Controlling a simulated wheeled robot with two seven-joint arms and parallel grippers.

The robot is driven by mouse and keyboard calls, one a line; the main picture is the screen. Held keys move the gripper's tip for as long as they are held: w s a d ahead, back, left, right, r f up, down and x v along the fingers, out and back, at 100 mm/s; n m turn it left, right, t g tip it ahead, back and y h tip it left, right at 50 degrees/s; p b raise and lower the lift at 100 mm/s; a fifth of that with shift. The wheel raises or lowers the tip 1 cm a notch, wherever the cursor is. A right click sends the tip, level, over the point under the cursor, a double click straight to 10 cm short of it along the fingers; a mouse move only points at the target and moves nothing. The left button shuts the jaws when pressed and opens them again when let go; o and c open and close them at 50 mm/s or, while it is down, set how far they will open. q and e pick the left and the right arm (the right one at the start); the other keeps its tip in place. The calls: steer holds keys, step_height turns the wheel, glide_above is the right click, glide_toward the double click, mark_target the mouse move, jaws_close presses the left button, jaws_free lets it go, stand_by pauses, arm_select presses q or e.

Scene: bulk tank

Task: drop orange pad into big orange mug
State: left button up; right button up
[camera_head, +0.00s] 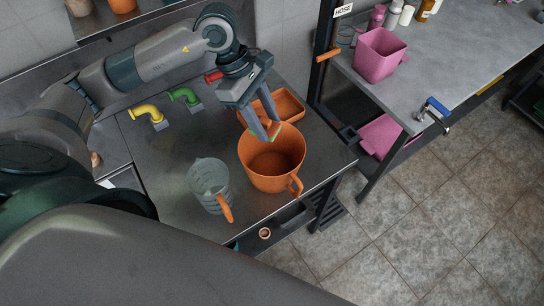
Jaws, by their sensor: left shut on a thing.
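The big orange mug (253,165) stands upright on the dark metal table, its handle toward the lower right. My left gripper (270,134) reaches down from above, its fingertips over the mug's far rim and opening. It is shut on the small orange pad (273,129), which shows a thin green edge. The fingers partly hide the pad, and its orange blends with the mug behind it. I cannot tell whether the pad touches the rim. My right gripper is not in view.
A clear measuring jug (208,181) with an orange handle stands left of the mug. An orange tray (290,104) lies behind it. A yellow pipe (147,112) and green pipe (184,95) stand further back left. A pink bucket (379,55) is on the right-hand bench.

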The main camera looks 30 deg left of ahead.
arm_select(q)
steer(key=shift+s+f, duration=0.1)
steer(key=shift+f+b, duration=0.75)
steer(key=shift+f, duration=2.15)
steer(key=o, duration=1.2)
steer(key=shift+o, duration=0.2)
steer(key=shift+r, duration=0.1)
steer(key=b+v, duration=0.6)
steer(key=v, duration=1.1)
steer(key=shift+r, duration=0.25)
